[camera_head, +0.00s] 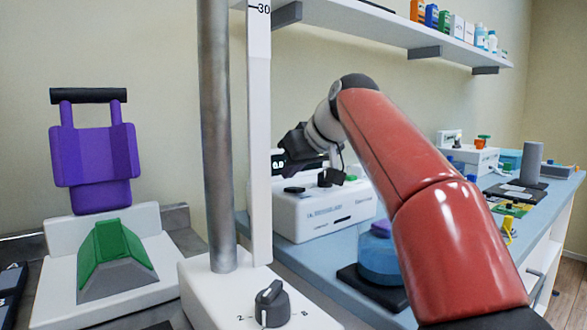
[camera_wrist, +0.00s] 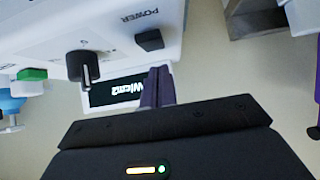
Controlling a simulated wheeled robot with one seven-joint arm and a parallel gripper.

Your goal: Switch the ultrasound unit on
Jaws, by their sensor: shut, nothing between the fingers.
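The ultrasound unit (camera_head: 318,217) is a white box on the blue bench, partly behind my arm. It has a dark display (camera_head: 278,162) showing white digits, a black knob (camera_head: 330,178) and a flat black switch (camera_head: 294,190). In the wrist view the unit is upside down. The switch (camera_wrist: 149,40) sits beside the word POWER, and the knob (camera_wrist: 84,65) is left of it. My gripper (camera_wrist: 160,75) is shut and empty. Its fingertips appear just below the switch in that picture and overlap the display's edge. I cannot tell whether they touch anything.
A grey metal post (camera_head: 217,140) on a white base with a dial (camera_head: 272,303) stands in front, left of the unit. A purple-and-green device (camera_head: 95,170) stands at left. A shelf (camera_head: 380,28) hangs above.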

